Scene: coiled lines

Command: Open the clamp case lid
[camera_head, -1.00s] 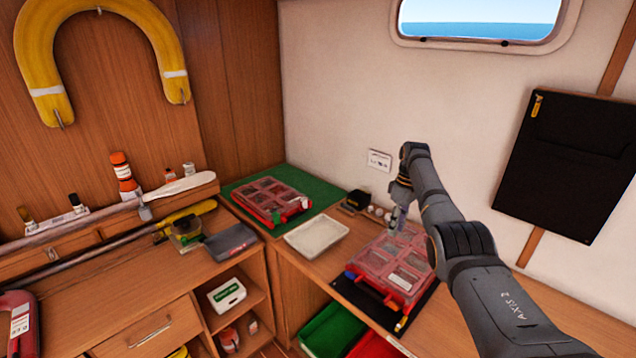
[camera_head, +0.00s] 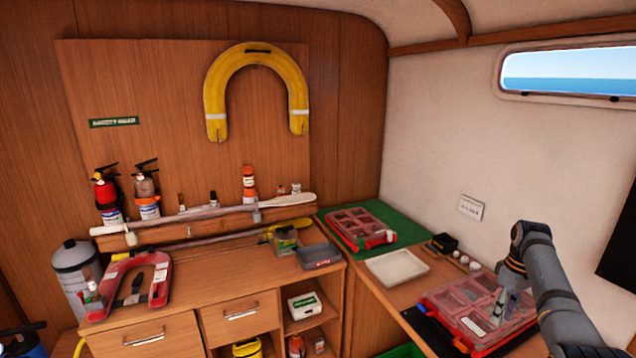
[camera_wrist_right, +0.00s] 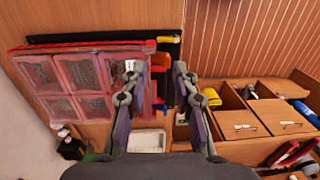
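Two red cases with clear, compartmented lids are in view, and I cannot tell from a label which is the clamp case. One red case (camera_head: 462,300) lies shut on a black mat at the lower right; it also fills the left of the right wrist view (camera_wrist_right: 80,82). The other red case (camera_head: 352,226) lies shut on a green mat further back. My right gripper (camera_head: 503,306) points down at the nearer case. In the right wrist view its fingers (camera_wrist_right: 158,80) are apart with nothing between them, by the case's edge. Whether they touch the case is unclear. My left gripper is not in view.
A white tray (camera_head: 396,267) lies between the cases. A small black box (camera_head: 445,242) and several round jars stand by the wall. A grey tray (camera_head: 320,256) and a red U-shaped item (camera_head: 155,283) lie on the left counter. Open cubbies are below.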

